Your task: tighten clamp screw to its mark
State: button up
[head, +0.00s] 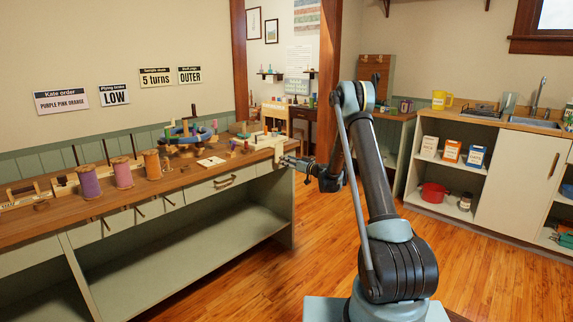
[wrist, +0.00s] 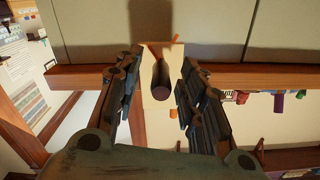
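A cream clamp block (wrist: 157,112) sits at the edge of the wooden workbench in the wrist view. A dark round-ended screw (wrist: 160,92) stands out from it, with thin orange slivers (wrist: 174,39) near its far end. I cannot tell whether these are the mark. My gripper (wrist: 160,70) is open, one finger on each side of the block and screw, with gaps showing. In the head view my gripper (head: 287,161) is at the right end of the workbench (head: 110,210), beside the pale clamp (head: 279,146). The screw cannot be made out there.
Thread spools (head: 89,182) stand on the bench's left part, and a blue ringed winder (head: 187,134) stands behind. A white card (head: 211,162) lies near the clamp. Shelves with boxes (head: 452,150) stand at right. The wooden floor (head: 250,285) before the bench is clear.

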jog(key=shift+w+a, duration=0.3)
jog(key=shift+a, duration=0.15)
grip_shut()
jog(key=shift+m, duration=0.3)
jog(key=m, duration=0.5)
jog(key=shift+d, duration=0.1)
jog(key=m, duration=0.6)
jog(key=shift+r, duration=0.1)
jog(key=shift+m, duration=0.3)
